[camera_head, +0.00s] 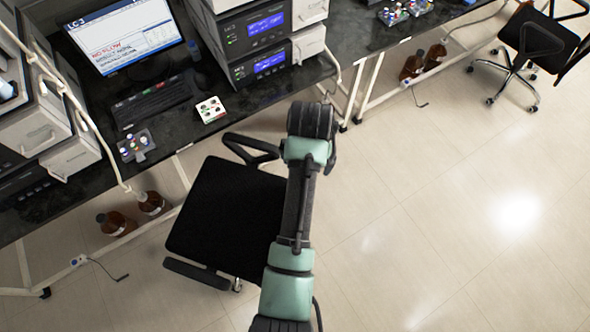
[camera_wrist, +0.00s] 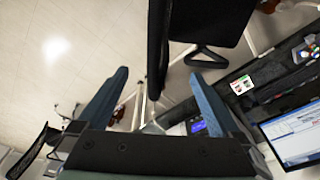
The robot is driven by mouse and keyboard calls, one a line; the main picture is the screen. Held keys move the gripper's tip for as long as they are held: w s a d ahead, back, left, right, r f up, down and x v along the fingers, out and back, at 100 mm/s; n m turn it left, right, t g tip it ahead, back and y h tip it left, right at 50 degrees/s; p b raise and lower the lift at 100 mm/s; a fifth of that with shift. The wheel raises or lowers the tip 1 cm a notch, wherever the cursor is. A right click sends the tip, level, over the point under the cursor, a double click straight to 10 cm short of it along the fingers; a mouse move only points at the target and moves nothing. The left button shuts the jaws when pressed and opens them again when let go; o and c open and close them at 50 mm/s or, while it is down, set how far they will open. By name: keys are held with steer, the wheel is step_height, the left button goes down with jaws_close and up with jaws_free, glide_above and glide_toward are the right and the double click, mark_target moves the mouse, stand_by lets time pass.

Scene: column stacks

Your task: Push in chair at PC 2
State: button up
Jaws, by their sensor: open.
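A black office chair (camera_head: 225,215) stands at the dark lab bench (camera_head: 205,105), its seat partly out from the bench edge. One armrest (camera_head: 250,150) is near the bench side. My arm crosses the chair's right side and hides its backrest in the head view. In the wrist view the backrest (camera_wrist: 158,40) shows edge-on between the two blue fingers of my gripper (camera_wrist: 158,73). The fingers are apart, with space on both sides of the backrest. The seat (camera_wrist: 212,18) and an armrest (camera_wrist: 207,58) show beside it. A PC monitor (camera_head: 125,38) is on the bench; I cannot read a PC number.
Brown bottles (camera_head: 115,222) stand on the floor under the bench, left of the chair. More brown bottles (camera_head: 412,65) are under the bench further right. A second black chair (camera_head: 540,45) stands at the upper right. The tiled floor (camera_head: 440,220) to the right is clear.

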steer(key=s+f+b, duration=0.1)
steer(key=f+b, duration=0.2)
steer(key=f, duration=0.2)
steer(key=s+f+g+b, duration=0.1)
steer(key=f+b, duration=0.3)
steer(key=f, duration=0.1)
steer(key=s+f+g+b, duration=0.1)
steer(key=f+b, duration=0.2)
steer(key=f, duration=0.2)
steer(key=shift+s+a+f, duration=0.15)
steer(key=shift+s+a, duration=0.05)
steer(key=shift+s, duration=0.05)
